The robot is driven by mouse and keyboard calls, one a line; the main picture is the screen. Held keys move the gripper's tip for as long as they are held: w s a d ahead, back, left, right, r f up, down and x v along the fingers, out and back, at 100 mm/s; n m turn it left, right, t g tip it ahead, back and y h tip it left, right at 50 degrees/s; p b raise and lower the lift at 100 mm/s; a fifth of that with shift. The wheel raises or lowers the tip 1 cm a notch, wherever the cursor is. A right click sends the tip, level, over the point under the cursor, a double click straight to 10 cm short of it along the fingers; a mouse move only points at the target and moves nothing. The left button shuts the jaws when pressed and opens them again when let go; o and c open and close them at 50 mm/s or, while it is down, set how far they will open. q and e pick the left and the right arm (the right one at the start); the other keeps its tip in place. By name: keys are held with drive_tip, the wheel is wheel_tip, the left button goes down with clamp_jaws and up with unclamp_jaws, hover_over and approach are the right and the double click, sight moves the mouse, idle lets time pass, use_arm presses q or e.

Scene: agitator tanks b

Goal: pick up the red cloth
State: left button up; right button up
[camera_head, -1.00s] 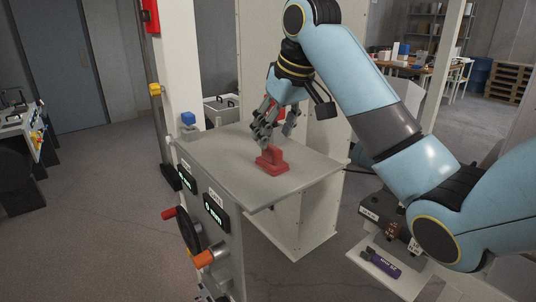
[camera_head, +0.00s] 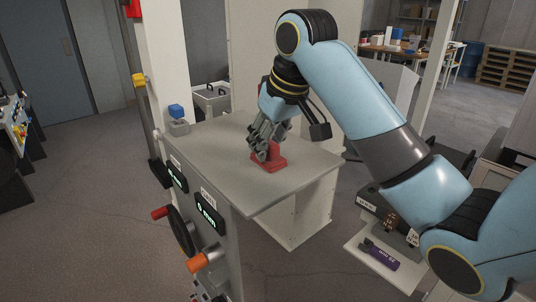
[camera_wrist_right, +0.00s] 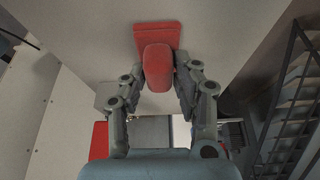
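The red cloth (camera_head: 273,163) lies on the grey tabletop. It looks like a flat red slab with a raised, rounded block on it. My right gripper (camera_head: 262,150) points down over it from behind and hides part of the raised block. In the right wrist view the cloth's flat part (camera_wrist_right: 158,35) shows at the top, with the raised part between the two spread fingers of my right gripper (camera_wrist_right: 160,78). The fingers are beside it; a firm grip does not show. My left gripper is out of view.
The tabletop (camera_head: 222,145) is otherwise clear around the cloth. A blue-topped button box (camera_head: 178,122) sits at its left corner beside a white post. A handwheel (camera_head: 181,230) and an orange handle (camera_head: 203,261) are on the front. A purple bottle (camera_head: 379,256) lies on a lower shelf at right.

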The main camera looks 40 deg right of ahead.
sight(274, 142)
drive_tip(key=shift+s, duration=0.1)
clamp_jaws()
drive_tip(key=shift+r, duration=0.5)
drive_tip(key=v, duration=0.3)
drive_tip(key=shift+d+r+b, duration=0.25)
drive_tip(key=shift+r+b, duration=0.15)
drive_tip(key=shift+r, duration=0.05)
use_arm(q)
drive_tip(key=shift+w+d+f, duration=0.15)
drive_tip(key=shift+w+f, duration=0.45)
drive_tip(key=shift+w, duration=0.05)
use_arm(e)
drive_tip(key=s+d+r, duration=0.5)
drive_tip(key=s+r, duration=0.1)
drive_tip(key=s, duration=0.3)
drive_tip(key=shift+r, duration=0.15)
drive_tip(key=shift+a, duration=0.1)
